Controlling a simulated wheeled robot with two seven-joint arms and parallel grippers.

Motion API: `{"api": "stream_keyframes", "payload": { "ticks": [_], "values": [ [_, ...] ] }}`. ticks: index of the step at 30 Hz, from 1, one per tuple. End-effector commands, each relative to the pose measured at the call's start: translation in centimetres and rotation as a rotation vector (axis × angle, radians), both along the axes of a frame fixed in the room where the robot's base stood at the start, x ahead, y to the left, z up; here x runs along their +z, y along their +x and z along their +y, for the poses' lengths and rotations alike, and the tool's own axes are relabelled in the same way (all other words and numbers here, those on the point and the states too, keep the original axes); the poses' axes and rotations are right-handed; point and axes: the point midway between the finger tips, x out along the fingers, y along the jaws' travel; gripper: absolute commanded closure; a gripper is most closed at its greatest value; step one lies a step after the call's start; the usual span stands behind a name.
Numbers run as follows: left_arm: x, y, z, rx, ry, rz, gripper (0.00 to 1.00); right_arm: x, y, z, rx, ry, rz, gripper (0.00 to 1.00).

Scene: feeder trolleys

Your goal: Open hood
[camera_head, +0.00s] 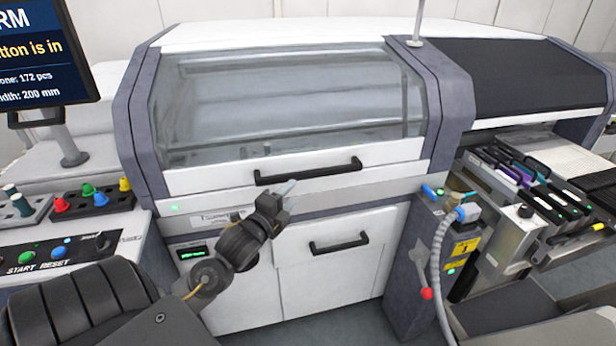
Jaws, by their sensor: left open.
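The hood (290,100) is a transparent window in a white frame on the front of the machine, and it is closed. Its black handle (308,171) runs across the white lower strip of the hood. My left arm comes in from the lower left. My left gripper (287,190) is just below the left half of the handle, fingertips pointing up and to the right. It is open, and I see nothing held in it. It appears apart from the handle. My right gripper is not in view.
A second black handle (339,243) is on the white lower door. A control panel (60,250) with coloured buttons and a monitor (45,55) stand at left. A grey box (440,250) with a hose and a feeder trolley (540,190) stand at right.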

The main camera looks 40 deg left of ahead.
Motion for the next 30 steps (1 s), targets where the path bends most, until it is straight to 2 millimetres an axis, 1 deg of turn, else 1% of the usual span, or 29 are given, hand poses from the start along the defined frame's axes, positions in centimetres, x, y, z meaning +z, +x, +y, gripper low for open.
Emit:
{"api": "stream_keyframes", "payload": {
  "ticks": [3,9,15,21,29,30],
  "values": [
    [0.4,1.8,0.4,0.001,0.001,-0.003,0.55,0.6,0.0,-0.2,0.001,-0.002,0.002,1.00],
    [0.3,5.6,1.0,0.001,-0.002,-0.002,0.55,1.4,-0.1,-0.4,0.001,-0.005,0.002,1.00],
    [0.2,8.5,1.5,0.000,-0.002,-0.001,0.55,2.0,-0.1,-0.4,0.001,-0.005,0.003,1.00],
    [0.0,9.8,1.7,0.000,-0.002,0.000,0.55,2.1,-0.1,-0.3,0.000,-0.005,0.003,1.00],
    [0.0,9.9,1.8,0.000,-0.002,0.001,0.55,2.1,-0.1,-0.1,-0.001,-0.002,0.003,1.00],
    [0.0,9.9,1.8,0.000,-0.002,0.000,0.57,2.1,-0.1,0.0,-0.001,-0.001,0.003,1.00]
  ]
}}
